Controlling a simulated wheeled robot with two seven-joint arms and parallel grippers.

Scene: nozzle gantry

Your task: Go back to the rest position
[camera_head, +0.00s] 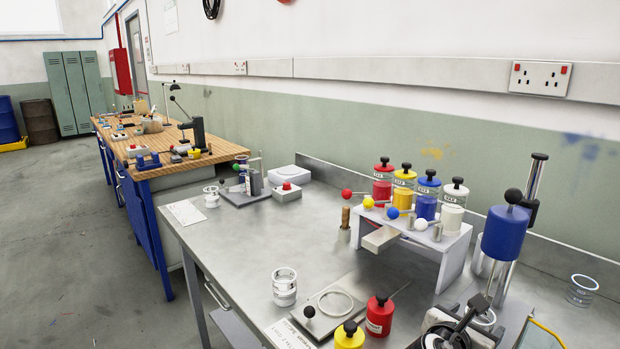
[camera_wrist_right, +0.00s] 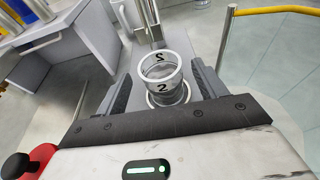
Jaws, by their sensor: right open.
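My right gripper (camera_head: 478,322) is at the bottom right of the head view, low over the steel bench, partly cut off by the frame edge. In the right wrist view its jaws (camera_wrist_right: 163,85) are open. A clear cup marked 2 (camera_wrist_right: 163,75) stands upright between and a little beyond the fingers. I cannot tell whether the fingers touch it. My left gripper is not in view.
A white stand (camera_head: 455,250) with coloured dispensers and a blue cylinder on a post (camera_head: 505,235) are behind the gripper. A red pot (camera_head: 380,315) and a yellow pot (camera_head: 349,337) stand left of it. A yellow rail (camera_wrist_right: 280,10) is right. The bench's left middle (camera_head: 235,245) is clear.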

